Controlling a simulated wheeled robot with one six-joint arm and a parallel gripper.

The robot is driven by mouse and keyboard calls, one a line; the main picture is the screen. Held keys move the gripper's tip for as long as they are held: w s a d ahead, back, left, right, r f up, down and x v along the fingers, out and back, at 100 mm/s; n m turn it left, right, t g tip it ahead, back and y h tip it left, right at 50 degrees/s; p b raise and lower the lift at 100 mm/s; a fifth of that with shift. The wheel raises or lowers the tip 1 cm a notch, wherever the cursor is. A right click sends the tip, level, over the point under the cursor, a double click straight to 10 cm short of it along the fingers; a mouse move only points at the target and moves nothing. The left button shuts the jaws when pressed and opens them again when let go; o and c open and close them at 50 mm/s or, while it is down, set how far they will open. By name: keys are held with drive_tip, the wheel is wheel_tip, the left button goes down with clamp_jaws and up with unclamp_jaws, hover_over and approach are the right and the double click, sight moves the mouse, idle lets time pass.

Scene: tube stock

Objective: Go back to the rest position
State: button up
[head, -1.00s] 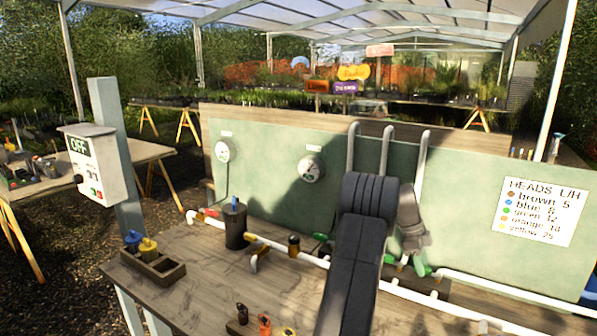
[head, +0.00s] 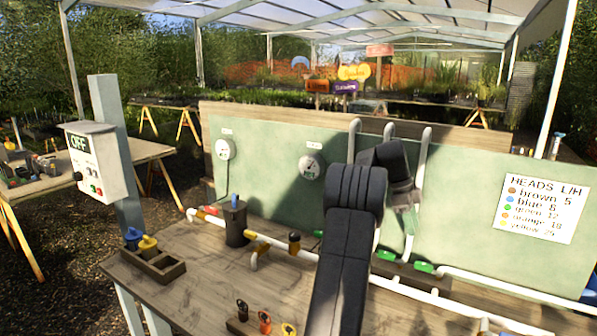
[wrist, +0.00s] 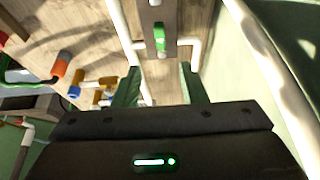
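My gripper shows from close up in the wrist view (wrist: 160,78). Its two green fingers stand apart with nothing held between them, so it is open and empty. In the head view, my dark folded arm rises over the workbench (head: 205,270). Its wrist end is in front of the green panel (head: 265,180), near the upright white pipes (head: 425,150).
Green valves (head: 423,267) sit on white pipework along the bench. A dark canister (head: 236,222) and a wooden box (head: 150,265) with blue and yellow heads stand left. A control box (head: 95,165) is on a post. Sprinkler heads (head: 264,322) are at the front edge.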

sight(424, 269)
drive_tip(key=p+x, duration=0.1)
drive_tip(key=x, duration=1.1)
drive_tip(key=shift+s+f, duration=0.15)
drive_tip(key=shift+f, duration=0.05)
drive_tip(key=shift+s+a+r+n+t, duration=0.1)
drive_tip(key=shift+s+a+n+t, duration=0.2)
drive_tip(key=shift+n, duration=0.5)
drive_tip(key=shift+s+n+p, duration=0.15)
drive_tip(key=shift+n+p, duration=0.2)
drive_tip(key=shift+n, duration=0.05)
